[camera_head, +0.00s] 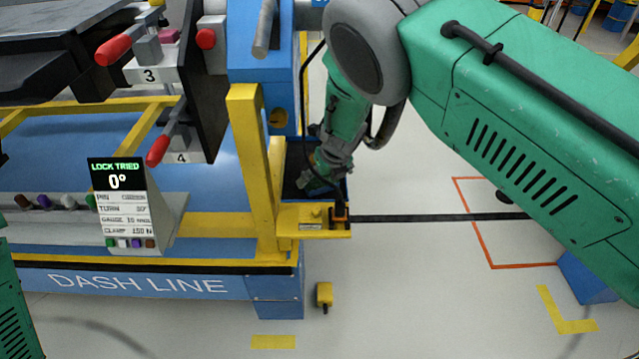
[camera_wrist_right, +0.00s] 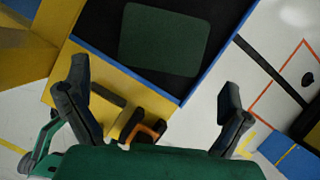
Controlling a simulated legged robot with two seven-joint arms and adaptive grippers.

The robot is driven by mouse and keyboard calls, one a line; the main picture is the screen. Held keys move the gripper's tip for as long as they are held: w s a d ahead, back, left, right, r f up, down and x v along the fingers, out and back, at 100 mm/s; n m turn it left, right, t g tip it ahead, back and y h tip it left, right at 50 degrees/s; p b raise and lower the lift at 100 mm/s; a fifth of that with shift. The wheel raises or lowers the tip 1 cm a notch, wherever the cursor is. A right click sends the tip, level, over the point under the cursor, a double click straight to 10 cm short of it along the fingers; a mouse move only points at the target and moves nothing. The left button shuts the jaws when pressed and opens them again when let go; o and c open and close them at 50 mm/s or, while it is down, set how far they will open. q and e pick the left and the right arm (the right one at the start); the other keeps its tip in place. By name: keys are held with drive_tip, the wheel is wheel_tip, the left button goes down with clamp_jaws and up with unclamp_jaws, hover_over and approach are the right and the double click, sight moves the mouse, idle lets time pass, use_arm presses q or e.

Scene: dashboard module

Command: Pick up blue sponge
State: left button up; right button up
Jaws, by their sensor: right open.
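I see no plainly blue sponge. In the right wrist view a flat dark green rectangular pad (camera_wrist_right: 165,38) lies in a black-floored tray with a blue rim (camera_wrist_right: 225,50); I cannot tell if it is the sponge. My right gripper (camera_wrist_right: 154,88) has its two fingers wide apart with nothing between them. The pad lies ahead of the fingertips. In the head view the right gripper (camera_head: 318,178) points down at the dark tray (camera_head: 341,186), and hides much of its inside. My left gripper is out of view.
A yellow ledge (camera_head: 300,233) with an orange clip (camera_head: 340,214) adjoins the tray's near side. A yellow post (camera_head: 250,160) stands left of the tray. The blue dash-line bench (camera_head: 150,283) carries a display (camera_head: 118,175) and red-handled levers. Open floor lies to the right.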

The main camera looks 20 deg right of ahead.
sight(323, 183)
drive_tip(key=b+x, duration=0.1)
drive_tip(key=x, duration=0.3)
drive_tip(key=shift+f, duration=0.4)
drive_tip(key=c, duration=0.6)
drive_tip(key=shift+r, duration=0.1)
